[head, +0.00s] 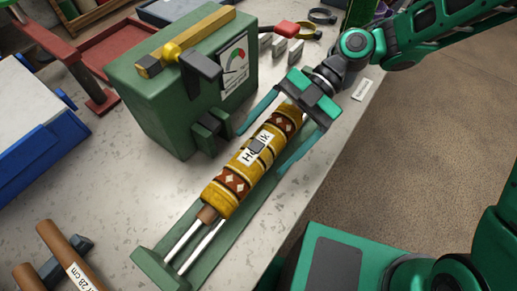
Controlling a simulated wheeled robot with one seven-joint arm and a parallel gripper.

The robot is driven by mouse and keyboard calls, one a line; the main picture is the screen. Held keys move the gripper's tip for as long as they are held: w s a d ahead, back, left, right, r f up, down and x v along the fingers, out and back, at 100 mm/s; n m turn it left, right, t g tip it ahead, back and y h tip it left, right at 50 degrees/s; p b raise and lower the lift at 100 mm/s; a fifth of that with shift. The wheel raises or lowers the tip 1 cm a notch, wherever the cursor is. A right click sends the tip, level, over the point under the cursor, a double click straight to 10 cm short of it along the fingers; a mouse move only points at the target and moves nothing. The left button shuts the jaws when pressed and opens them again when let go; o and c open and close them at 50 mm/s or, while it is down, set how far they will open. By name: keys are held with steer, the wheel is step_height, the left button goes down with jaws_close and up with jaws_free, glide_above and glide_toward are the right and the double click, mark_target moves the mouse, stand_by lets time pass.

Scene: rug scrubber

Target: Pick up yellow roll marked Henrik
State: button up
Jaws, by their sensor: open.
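The yellow roll (222,193) has brown and white diamond bands and a white label that reads in part "H…lk", with its middle letters covered by a small dark block. It lies lengthwise over two metal rods of a green cradle (150,264) on the bench. My gripper (262,135) is open at the roll's upper end, with one teal finger along each side of the roll. I cannot tell whether the fingers touch it. The roll's far end is partly hidden under my gripper.
A green machine (150,95) with a dial gauge and yellow lever stands close left of the roll. A blue bin (45,150) is at the left edge. Brown tubes (68,256) lie at the lower left. Tools lie at the back. Brown floor (420,130) is right of the bench edge.

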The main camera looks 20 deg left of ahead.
mark_target(258, 153)
steer(key=shift+x, duration=1.55)
steer(key=shift+s, duration=0.1)
steer(key=shift+r, duration=0.1)
steer(key=c, duration=1.6)
